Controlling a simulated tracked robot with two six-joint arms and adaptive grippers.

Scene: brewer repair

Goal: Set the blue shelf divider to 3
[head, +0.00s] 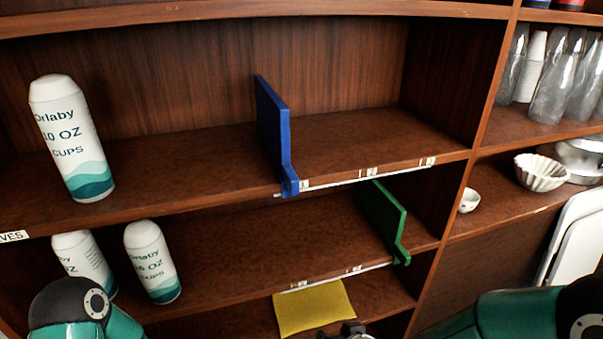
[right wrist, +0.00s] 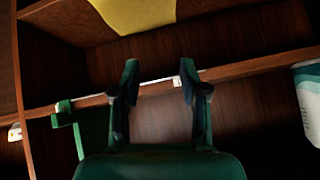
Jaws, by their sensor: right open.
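The blue shelf divider (head: 271,130) stands upright on the upper shelf. Its front foot sits at the left end of a white rail (head: 340,178) on the shelf edge. The rail carries small labels to the right of the foot, too small to read. My right gripper (head: 352,329) shows only in part at the bottom of the head view, well below the blue divider and apart from it. In the right wrist view my right gripper (right wrist: 158,82) is open, with nothing between its fingers. My left gripper is out of the head view; only part of my left arm shows at bottom left.
A green divider (head: 383,220) stands on the shelf below, also in the right wrist view (right wrist: 92,135). A yellow sheet (head: 314,307) lies lower. White cup packs (head: 70,138) stand at left. The upper shelf is clear right of the blue divider.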

